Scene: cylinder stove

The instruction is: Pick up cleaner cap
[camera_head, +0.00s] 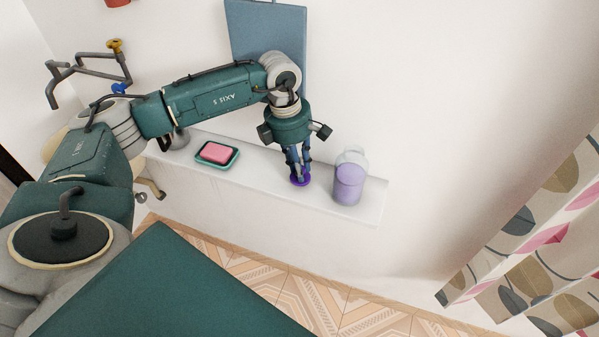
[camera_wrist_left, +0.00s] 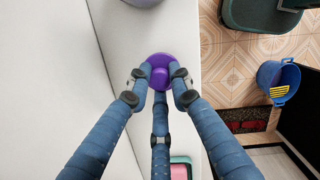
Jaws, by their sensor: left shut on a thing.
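The purple cleaner cap (camera_head: 300,181) is at the fingertips of my left gripper (camera_head: 299,172), low over the white ledge. It also shows in the left wrist view (camera_wrist_left: 158,72), round with a raised knob. The fingers of my left gripper (camera_wrist_left: 158,80) are shut on the knob. I cannot tell whether the cap still touches the ledge. The cleaner bottle (camera_head: 348,180), clear with lilac contents, stands upright just right of the cap. My right gripper is not in view.
The white ledge (camera_head: 250,180) also holds a pink soap bar (camera_head: 215,152) in a teal dish (camera_head: 232,163), left of my gripper. The wall is close behind. A patterned curtain (camera_head: 540,250) hangs at right. A blue bucket (camera_wrist_left: 268,74) stands on the floor in the wrist view.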

